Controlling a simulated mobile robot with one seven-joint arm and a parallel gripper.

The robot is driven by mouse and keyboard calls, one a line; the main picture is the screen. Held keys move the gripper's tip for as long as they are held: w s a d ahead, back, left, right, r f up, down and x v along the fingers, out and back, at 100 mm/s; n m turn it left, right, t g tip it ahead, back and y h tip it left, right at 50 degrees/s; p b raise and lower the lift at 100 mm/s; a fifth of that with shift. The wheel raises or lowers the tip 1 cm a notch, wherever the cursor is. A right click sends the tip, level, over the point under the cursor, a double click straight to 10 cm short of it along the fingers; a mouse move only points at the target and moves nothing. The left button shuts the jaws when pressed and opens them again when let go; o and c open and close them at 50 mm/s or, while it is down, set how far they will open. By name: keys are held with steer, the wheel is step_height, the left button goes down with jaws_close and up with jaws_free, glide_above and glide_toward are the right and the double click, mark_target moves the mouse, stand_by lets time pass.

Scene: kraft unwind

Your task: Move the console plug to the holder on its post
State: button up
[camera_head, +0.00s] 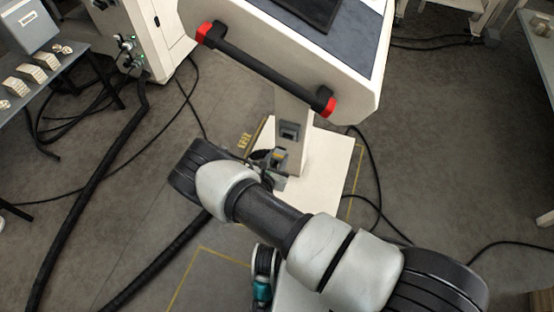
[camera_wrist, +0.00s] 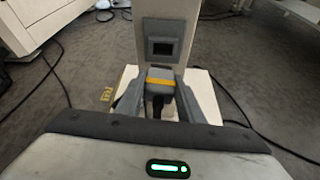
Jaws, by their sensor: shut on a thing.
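The console plug (camera_wrist: 160,83) is a grey block with a yellow-orange band, and a dark cable runs from its near end. My gripper (camera_wrist: 160,92) is shut on it, one finger at each side. The holder (camera_wrist: 162,46) is a dark rectangular recess in a grey frame on the pale post. In the wrist view the plug appears just below the holder, with a strip of bare post between them. In the head view my gripper (camera_head: 272,160) is low in front of the post, partly hidden by my arm, and the holder (camera_head: 290,131) shows above it.
The post stands on a pale base plate (camera_head: 325,160). Above it the console overhangs with a black handlebar (camera_head: 265,68) with red ends. Cables (camera_head: 375,185) lie on the floor at both sides. A white cabinet (camera_head: 140,35) and a table with pale blocks (camera_head: 32,73) stand at left.

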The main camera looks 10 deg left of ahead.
steer(key=shift+w+d+b, duration=0.2)
steer(key=shift+w+b, duration=0.15)
steer(key=shift+w, duration=0.9)
steer(key=shift+w+d+b, duration=0.15)
steer(key=shift+w+b, duration=0.2)
steer(key=shift+w, duration=0.85)
steer(key=shift+w+d, duration=0.2)
steer(key=shift+w, duration=0.85)
stand_by(0.8)
steer(key=o, duration=1.4)
steer(key=shift+c, duration=0.2)
steer(key=p+v, duration=0.4)
steer(key=v, duration=1.3)
steer(key=shift+s, duration=0.2)
steer(key=shift+r, duration=0.15)
